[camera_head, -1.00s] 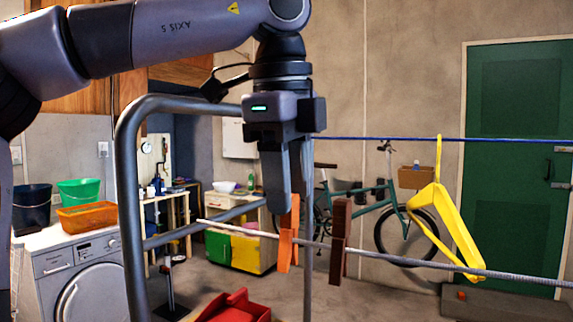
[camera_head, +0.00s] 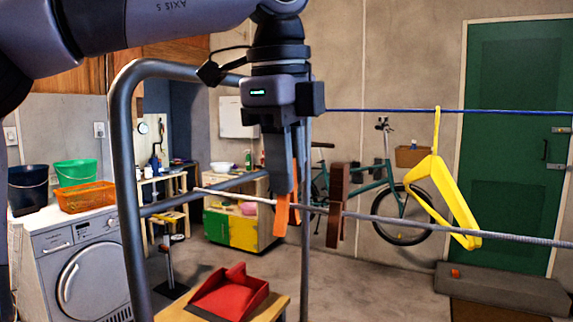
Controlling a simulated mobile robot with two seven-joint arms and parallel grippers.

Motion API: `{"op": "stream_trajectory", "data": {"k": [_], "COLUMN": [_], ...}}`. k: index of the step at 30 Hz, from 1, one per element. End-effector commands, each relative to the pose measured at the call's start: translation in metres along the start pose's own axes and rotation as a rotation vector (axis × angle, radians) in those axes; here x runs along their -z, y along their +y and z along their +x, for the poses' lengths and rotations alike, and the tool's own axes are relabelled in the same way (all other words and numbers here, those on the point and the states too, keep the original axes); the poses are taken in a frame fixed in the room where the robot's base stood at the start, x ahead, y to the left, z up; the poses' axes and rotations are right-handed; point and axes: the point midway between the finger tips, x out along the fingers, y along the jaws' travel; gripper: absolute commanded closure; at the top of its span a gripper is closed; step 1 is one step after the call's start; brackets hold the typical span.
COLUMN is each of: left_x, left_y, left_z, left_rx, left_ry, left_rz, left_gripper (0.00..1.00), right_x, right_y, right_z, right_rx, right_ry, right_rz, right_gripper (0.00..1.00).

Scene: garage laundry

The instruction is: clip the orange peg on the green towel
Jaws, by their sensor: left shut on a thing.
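The orange peg (camera_head: 281,217) hangs upright on the grey line, its lower part showing below the line. My left gripper (camera_head: 284,187) comes down from above and is shut on the upper part of this peg; its fingers hide part of it. A dark brown peg (camera_head: 335,205) sits on the same line just to the right. I see no green towel in this view. My right gripper is not in view.
The grey line (camera_head: 420,224) runs across, with a blue line (camera_head: 390,110) behind. A yellow hanger (camera_head: 446,193) hangs at right. A metal frame (camera_head: 123,180) stands at left, beside a washing machine (camera_head: 83,272). A red dustpan (camera_head: 228,293) lies below.

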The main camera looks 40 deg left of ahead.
Motion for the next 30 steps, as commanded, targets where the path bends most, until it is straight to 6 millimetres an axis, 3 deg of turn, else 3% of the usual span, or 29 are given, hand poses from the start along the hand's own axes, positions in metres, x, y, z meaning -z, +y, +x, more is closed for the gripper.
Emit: {"op": "stream_trajectory", "data": {"k": [20,30], "left_x": [0.0,0.0], "left_y": [-0.005,-0.008], "left_z": [-0.031,-0.046], "left_rx": [0.003,0.004], "left_ry": [0.001,0.001], "left_rz": [-0.001,0.0], "left_gripper": [1.0,1.0], "right_x": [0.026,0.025], "right_y": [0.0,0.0], "right_z": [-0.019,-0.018], "right_rx": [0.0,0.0], "right_ry": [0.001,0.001], "right_rz": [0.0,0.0], "right_gripper": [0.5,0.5]}}
